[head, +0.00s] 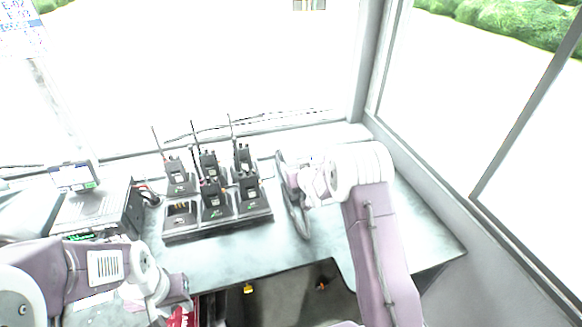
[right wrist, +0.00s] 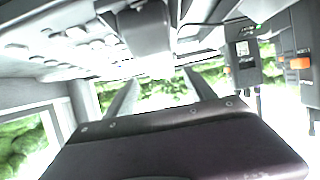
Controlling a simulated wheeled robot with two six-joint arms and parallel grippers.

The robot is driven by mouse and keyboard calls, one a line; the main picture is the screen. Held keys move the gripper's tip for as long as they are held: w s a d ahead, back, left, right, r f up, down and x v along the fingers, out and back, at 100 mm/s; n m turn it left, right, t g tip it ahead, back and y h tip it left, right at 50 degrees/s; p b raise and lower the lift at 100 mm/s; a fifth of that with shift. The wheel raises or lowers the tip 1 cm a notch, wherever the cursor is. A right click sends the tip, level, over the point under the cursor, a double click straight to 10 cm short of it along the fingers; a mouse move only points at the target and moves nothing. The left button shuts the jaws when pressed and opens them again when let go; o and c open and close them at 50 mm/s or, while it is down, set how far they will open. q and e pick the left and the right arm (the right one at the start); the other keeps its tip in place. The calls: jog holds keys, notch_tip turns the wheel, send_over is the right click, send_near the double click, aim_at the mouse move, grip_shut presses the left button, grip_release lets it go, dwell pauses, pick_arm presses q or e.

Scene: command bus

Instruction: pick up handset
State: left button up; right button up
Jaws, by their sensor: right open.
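Several black handsets with antennas stand upright in a dark charging dock (head: 238,225) on the desk. The dock's front left slot (head: 180,212) holds no handset. My right gripper (head: 302,187) is to the right of the dock, apart from the handsets. In the right wrist view its two fingers (right wrist: 160,95) are spread with nothing clearly held. My left gripper (head: 178,298) is low at the left, in front of the desk edge; its fingers are unclear.
A black box unit (head: 98,212) and a small screen (head: 74,177) are left of the dock. Desk (head: 225,258) in front of the dock is clear. Windows border the back and right.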

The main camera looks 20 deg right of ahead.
jog(key=x, duration=0.4)
jog(key=shift+w+a+f, duration=0.15)
jog(key=shift+w+f, duration=0.1)
jog(key=shift+f, duration=0.05)
jog(key=shift+s+r, duration=0.1)
jog(key=shift+r, duration=0.05)
grip_shut()
notch_tip(320, 180, up, 17)
jog(key=p, duration=0.3)
notch_tip(320, 180, up, 11)
jog(key=p, duration=0.6)
send_over(291, 162)
